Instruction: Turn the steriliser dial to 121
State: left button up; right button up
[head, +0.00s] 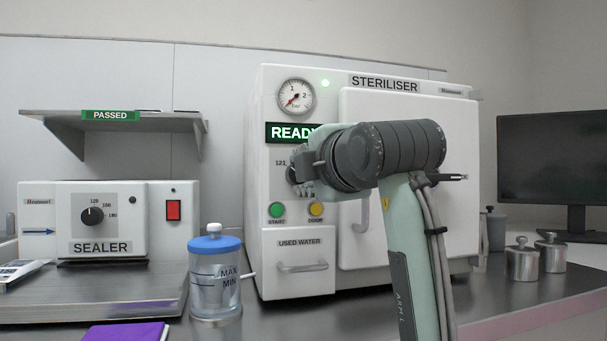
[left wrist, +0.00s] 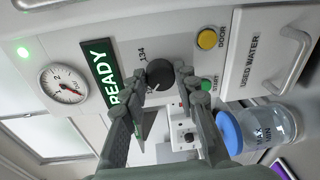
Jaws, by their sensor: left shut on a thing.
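The white steriliser (head: 408,95) stands on the counter with its black dial (left wrist: 160,73) on the front panel. A "121" label shows left of the dial in the head view, and "134" shows beside it in the left wrist view. My left gripper (head: 303,172) is at the dial; its fingertips (left wrist: 166,88) are shut on the dial's sides. The gripper hides most of the dial in the head view. A small light mark shows on the dial's edge in the wrist view, but I cannot tell which number it points to. My right gripper is not in view.
Green START (head: 277,210) and yellow DOOR (head: 316,209) buttons sit just below the dial. A green READY display (head: 288,132) and pressure gauge (head: 296,96) are above. A blue-lidded water jar (head: 215,275) stands in front, left. The sealer (head: 150,220) is further left.

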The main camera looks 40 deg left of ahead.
pick_arm(q)
grip_shut()
jog(key=o, duration=1.1)
grip_release()
jog(key=shift+o, duration=0.2)
jog(key=v, duration=1.2)
